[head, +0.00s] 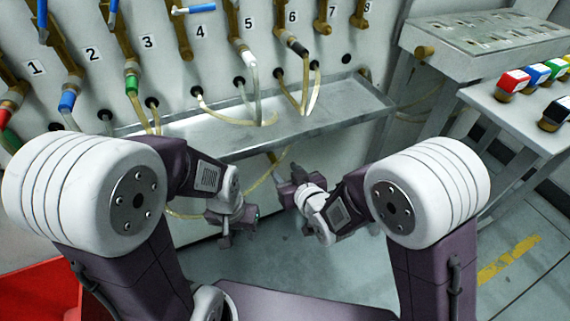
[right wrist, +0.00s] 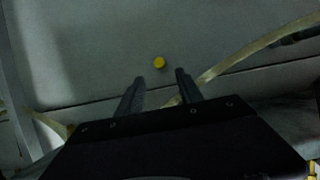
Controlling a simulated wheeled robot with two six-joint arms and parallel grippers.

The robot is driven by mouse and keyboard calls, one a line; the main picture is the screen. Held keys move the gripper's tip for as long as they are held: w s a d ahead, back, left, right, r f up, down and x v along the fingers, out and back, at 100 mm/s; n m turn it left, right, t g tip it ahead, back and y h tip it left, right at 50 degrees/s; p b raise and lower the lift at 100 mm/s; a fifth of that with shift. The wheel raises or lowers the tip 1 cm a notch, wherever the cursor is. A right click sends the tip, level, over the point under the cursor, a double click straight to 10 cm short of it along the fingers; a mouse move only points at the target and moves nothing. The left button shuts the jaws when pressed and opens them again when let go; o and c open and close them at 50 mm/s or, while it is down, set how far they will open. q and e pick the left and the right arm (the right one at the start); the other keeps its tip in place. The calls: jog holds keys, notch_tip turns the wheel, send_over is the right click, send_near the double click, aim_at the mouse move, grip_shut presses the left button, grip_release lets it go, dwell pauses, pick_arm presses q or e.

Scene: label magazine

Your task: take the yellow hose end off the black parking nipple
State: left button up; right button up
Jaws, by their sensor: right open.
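A small round yellow piece (right wrist: 159,63) shows in the right wrist view against a grey surface, just beyond my fingertips. It may be the yellow hose end, seen end-on; I cannot make out a black nipple under it. My right gripper (right wrist: 158,82) is open, its two dark fingers apart on either side below the yellow piece, with nothing between the tips. In the head view my right gripper (head: 290,183) is below the metal trough. My left gripper (head: 235,226) hangs lower left of it; its finger gap is unclear. No yellow end is distinct in the head view.
A metal trough (head: 330,112) runs along the numbered panel (head: 215,50), with pale hoses draped over it. A pale hose (right wrist: 250,50) passes right of my fingers in the wrist view. Coloured blocks (head: 513,80) sit on a right-hand bench. A red surface (head: 40,290) is lower left.

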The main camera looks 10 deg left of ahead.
aim_at(276, 161)
jog(key=b+x, duration=0.2)
jog(key=x, duration=0.5)
jog(key=shift+w+a+f+b, duration=0.15)
jog(key=shift+a+f+b, duration=0.05)
jog(key=shift+f+b, duration=0.1)
jog(key=shift+w+a, duration=0.25)
jog(key=shift+w, duration=0.2)
grip_shut()
jog(key=shift+s+d+b, duration=0.15)
jog(key=shift+s+d, duration=0.3)
jog(key=shift+s, duration=0.25)
jog(key=shift+s+d+b, duration=0.1)
jog(key=shift+s+d, duration=0.35)
jog(key=shift+s, duration=0.25)
jog(key=shift+s+d+b, duration=0.15)
jog(key=shift+s+d, duration=0.3)
jog(key=shift+s, duration=0.25)
